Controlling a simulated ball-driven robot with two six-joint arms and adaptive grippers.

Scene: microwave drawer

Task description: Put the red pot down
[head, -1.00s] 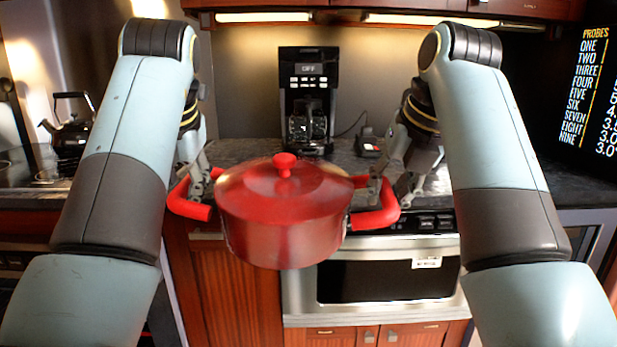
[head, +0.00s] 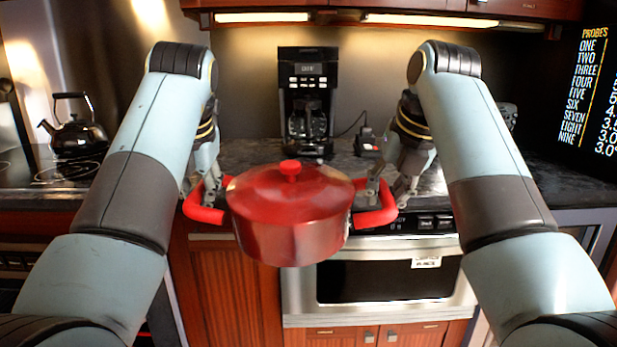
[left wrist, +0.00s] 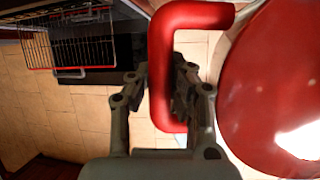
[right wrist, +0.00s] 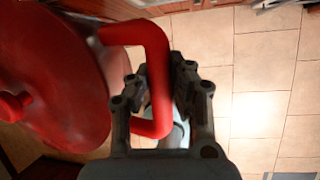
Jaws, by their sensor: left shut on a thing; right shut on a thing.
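The red pot (head: 290,225) with its red lid and knob is held level in front of the counter edge, above floor level. My left gripper (head: 208,190) is shut on its left handle; the left wrist view shows the fingers (left wrist: 163,95) around the red handle (left wrist: 190,15). My right gripper (head: 385,190) is shut on its right handle; the right wrist view shows the fingers (right wrist: 160,85) around that handle (right wrist: 140,32). The pot's underside is hidden.
The dark countertop (head: 245,152) lies behind the pot. A coffee maker (head: 307,100) stands at its back, with a small dark device (head: 366,142) to its right. A black kettle (head: 72,128) stands on the cooktop at left. A microwave drawer (head: 385,280) is below the counter.

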